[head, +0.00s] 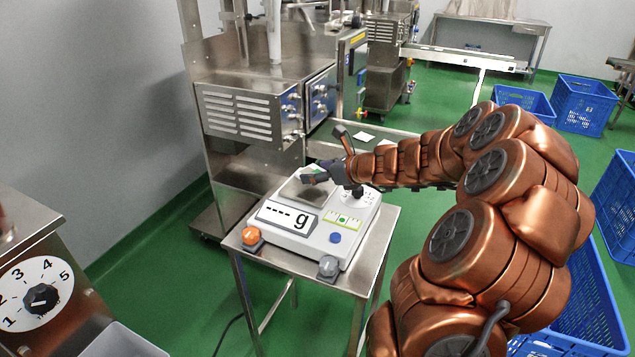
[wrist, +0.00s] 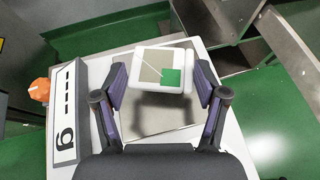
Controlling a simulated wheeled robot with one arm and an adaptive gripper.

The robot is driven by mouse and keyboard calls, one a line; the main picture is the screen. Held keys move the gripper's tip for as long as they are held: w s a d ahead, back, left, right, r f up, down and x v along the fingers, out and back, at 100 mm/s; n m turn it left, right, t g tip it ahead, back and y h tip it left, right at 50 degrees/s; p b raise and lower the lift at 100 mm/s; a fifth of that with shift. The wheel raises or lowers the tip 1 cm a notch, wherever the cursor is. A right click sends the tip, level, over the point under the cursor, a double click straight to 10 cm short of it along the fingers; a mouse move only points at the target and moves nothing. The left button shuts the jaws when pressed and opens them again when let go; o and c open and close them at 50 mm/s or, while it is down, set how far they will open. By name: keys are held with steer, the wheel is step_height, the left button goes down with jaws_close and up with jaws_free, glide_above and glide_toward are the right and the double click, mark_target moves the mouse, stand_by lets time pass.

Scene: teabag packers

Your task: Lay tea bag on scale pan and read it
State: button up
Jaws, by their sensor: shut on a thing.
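The tea bag (wrist: 165,70), a pale packet with a green tag and a string, is between the fingertips of my gripper (wrist: 161,82) in the wrist view. My gripper is shut on its sides. A dark shadow shows on the steel scale pan (wrist: 145,124) under the bag, which appears to be just above the pan. In the head view my gripper (head: 322,175) is over the pan of the white scale (head: 330,238) and hides most of the bag. The scale display (head: 287,217) shows dashes and "g"; it also shows in the wrist view (wrist: 66,118).
A packing machine (head: 255,105) and a conveyor with white packets (head: 364,136) stand behind. Blue crates (head: 582,105) are at right.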

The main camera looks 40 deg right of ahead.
step_height(320, 180, down, 3)
steer(key=shift+f+b, duration=0.1)
steer(key=shift+b, duration=0.25)
steer(key=o, duration=0.7)
steer(key=shift+c, duration=0.2)
